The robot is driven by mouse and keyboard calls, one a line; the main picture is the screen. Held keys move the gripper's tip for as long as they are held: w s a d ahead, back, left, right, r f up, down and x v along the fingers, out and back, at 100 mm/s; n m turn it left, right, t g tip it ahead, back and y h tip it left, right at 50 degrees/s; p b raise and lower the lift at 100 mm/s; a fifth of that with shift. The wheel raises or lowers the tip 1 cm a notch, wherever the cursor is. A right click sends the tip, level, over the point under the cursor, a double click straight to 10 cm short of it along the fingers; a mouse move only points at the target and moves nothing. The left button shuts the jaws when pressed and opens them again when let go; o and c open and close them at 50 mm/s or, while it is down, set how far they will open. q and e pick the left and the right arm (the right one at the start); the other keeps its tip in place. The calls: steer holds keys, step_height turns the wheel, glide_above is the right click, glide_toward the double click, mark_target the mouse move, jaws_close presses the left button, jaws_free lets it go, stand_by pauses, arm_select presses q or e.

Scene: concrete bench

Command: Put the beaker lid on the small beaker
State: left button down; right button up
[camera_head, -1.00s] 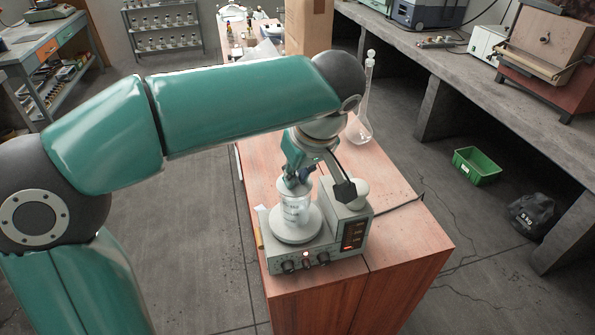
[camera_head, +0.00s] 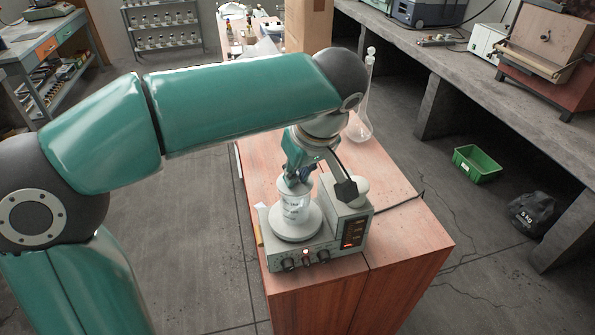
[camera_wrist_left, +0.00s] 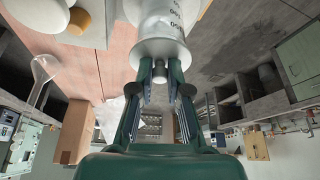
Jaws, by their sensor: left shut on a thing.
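The small beaker (camera_head: 294,209), marked with graduations, stands upright on the round plate of the hotplate stirrer (camera_head: 340,223). My left gripper (camera_head: 297,181) is right above its mouth, pointing down. In the left wrist view, the beaker (camera_wrist_left: 160,22) is at the top, and the pale beaker lid (camera_wrist_left: 160,50) is at its mouth. My left gripper (camera_wrist_left: 160,76) is shut on the lid's knob there. The lid looks level and in line with the beaker; I cannot tell whether it touches the rim all round. My right gripper is not in view.
The stirrer stands on a reddish wooden bench (camera_head: 400,238). A tall glass flask (camera_head: 361,125) stands behind it, near a cardboard box (camera_head: 308,25). A green crate (camera_head: 476,164) and a dark weight bag (camera_head: 533,213) are on the floor at right. The bench's front right is clear.

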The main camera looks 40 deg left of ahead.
mark_target(297, 185)
arm_select(q)
steer(key=shift+f+b, duration=0.35)
steer(key=shift+b, duration=0.05)
stand_by(0.4)
steer(key=c, duration=0.7)
jaws_free()
steer(key=shift+o, duration=0.2)
steer(key=shift+r+p, duration=2.95)
steer(key=shift+r, duration=0.6)
